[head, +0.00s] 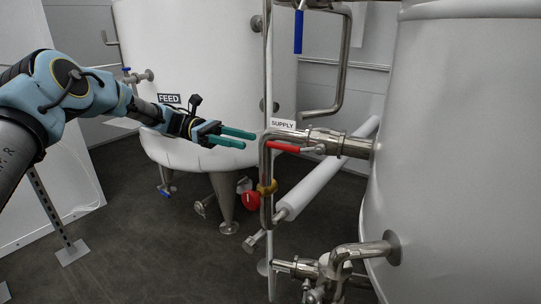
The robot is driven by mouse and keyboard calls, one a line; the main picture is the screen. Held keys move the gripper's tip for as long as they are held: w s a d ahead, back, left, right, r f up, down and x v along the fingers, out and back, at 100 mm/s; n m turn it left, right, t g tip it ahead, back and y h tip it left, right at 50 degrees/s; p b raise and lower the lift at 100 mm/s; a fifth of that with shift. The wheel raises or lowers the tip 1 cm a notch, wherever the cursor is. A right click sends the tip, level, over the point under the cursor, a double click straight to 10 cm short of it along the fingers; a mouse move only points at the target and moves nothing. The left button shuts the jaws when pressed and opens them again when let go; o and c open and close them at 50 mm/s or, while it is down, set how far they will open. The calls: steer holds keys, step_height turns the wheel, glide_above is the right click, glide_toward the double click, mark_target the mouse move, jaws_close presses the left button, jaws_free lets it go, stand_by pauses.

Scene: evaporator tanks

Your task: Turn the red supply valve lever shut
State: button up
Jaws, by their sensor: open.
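The red supply valve lever (284,147) lies along the steel supply pipe (341,144), roughly in line with it, just below the white SUPPLY label (283,124). The lever's free end is toward the left, near the pipe's bend. My gripper (239,138) is to the left of the lever, with its two green fingers apart and pointing right toward it. The fingers are open and empty. In the picture a gap shows between the fingertips and the lever; the depth between them is hard to judge.
A vertical pipe (267,200) with a brass fitting runs below the lever. A red round handle (250,200) hangs low beside it. A blue lever (298,32) hangs above. White tanks (465,150) stand right and behind (190,60). A FEED label (169,98) is behind my arm.

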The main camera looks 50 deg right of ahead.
glide_toward(298, 150)
steer(key=shift+g, duration=0.3)
steer(key=s, duration=0.1)
steer(key=s+d, duration=0.1)
steer(key=s, duration=0.1)
steer(key=s+d, duration=0.1)
steer(key=s, duration=0.1)
steer(key=shift+s+f+p, duration=0.25)
steer(key=shift+f+p, duration=0.1)
jaws_close()
stand_by(1.0)
